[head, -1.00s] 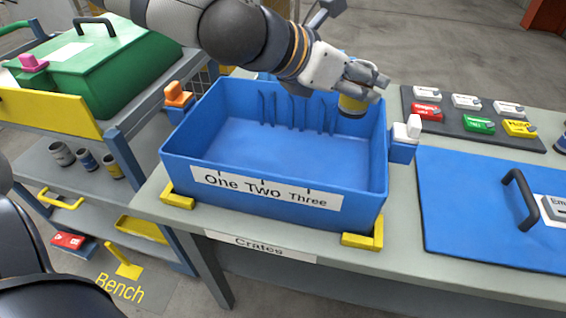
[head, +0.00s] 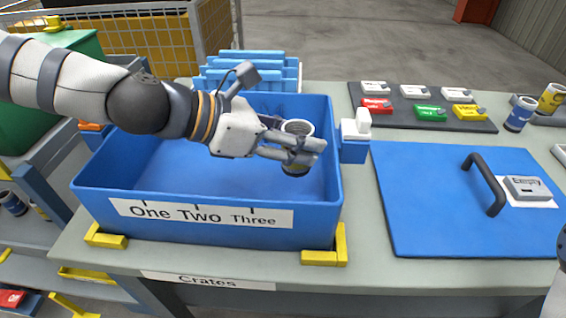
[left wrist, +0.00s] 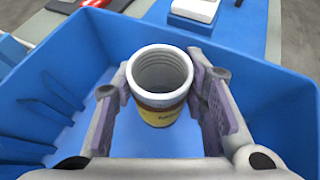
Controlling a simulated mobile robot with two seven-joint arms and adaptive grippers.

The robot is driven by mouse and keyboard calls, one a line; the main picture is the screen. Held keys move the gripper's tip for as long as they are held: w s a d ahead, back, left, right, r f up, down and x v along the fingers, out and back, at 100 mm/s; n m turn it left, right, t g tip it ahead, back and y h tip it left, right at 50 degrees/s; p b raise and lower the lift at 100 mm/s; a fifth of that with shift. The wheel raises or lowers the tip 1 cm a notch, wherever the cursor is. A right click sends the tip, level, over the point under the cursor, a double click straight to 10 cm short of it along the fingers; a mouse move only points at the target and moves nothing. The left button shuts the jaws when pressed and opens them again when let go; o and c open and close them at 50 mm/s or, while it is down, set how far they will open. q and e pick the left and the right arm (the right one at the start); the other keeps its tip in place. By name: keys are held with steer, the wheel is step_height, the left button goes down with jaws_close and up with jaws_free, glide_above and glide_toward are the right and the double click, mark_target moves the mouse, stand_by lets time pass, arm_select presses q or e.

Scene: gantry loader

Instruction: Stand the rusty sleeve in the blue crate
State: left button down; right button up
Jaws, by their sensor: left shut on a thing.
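The blue crate (head: 316,226) stands on the bench, its front marked "One Two Three". My left gripper (head: 303,152) is shut on the rusty sleeve (head: 297,128), over the right part of the crate. In the left wrist view, the sleeve (left wrist: 160,82) is upright between the two fingers, its open, pale ribbed mouth facing the camera. A brown band and a yellow label show below the mouth. The crate's walls (left wrist: 285,105) surround it in that view. The fingers hide part of the sleeve, and I cannot tell whether its foot touches the floor. My right gripper is not in view.
A blue lid (head: 430,225) with a dark handle lies right of the crate. A blue block with a white top (head: 355,128) stands by the crate's right wall. A dark board (head: 385,120) with coloured pieces lies behind. More blue crates (head: 250,70) stand at the back.

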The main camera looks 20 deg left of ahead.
arm_select(q)
steer(key=shift+f+b, duration=0.65)
steer(key=shift+f, duration=1.6)
steer(key=c, duration=1)
jaws_free()
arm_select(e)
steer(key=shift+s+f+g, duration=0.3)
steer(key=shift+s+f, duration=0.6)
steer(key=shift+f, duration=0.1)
arm_select(q)
steer(key=shift+r, duration=0.15)
steer(key=p+v, duration=0.6)
steer(key=v, duration=0.6)
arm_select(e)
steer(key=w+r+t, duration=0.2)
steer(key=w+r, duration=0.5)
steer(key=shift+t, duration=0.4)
